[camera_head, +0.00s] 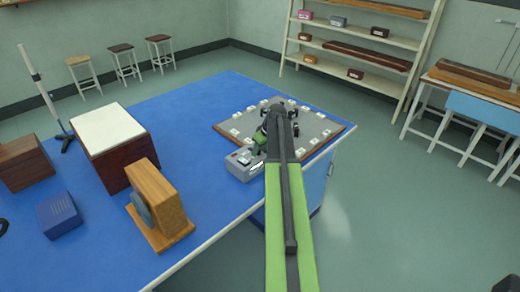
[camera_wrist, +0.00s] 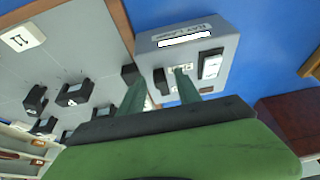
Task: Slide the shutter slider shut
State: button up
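A grey box (camera_wrist: 222,35) with a white label strip and small controls fills the upper middle of the wrist view. In the head view the grey box (camera_head: 240,168) sits at the blue table's right edge, beside the grey board. A black upright tab (camera_wrist: 160,81) stands on its near face and looks like the shutter slider. My gripper (camera_wrist: 158,84) is open, its two green fingers apart with the tab between them in the picture. I cannot tell if they touch it. In the head view my arm hides most of my gripper.
A grey board (camera_head: 310,126) with white tags and several black pieces lies under my arm. A dark wooden box with a white top (camera_head: 106,128) and a wooden stand (camera_head: 158,200) are on the blue table (camera_head: 185,100) to the left. A white rocker-like part (camera_wrist: 211,64) is on the grey box.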

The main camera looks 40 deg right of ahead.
jog(key=shift+r+p, duration=0.35)
jog(key=p+v, duration=1.5)
jog(key=v, duration=0.1)
jog(key=shift+s+r, duration=0.25)
jog(key=shift+r, duration=0.05)
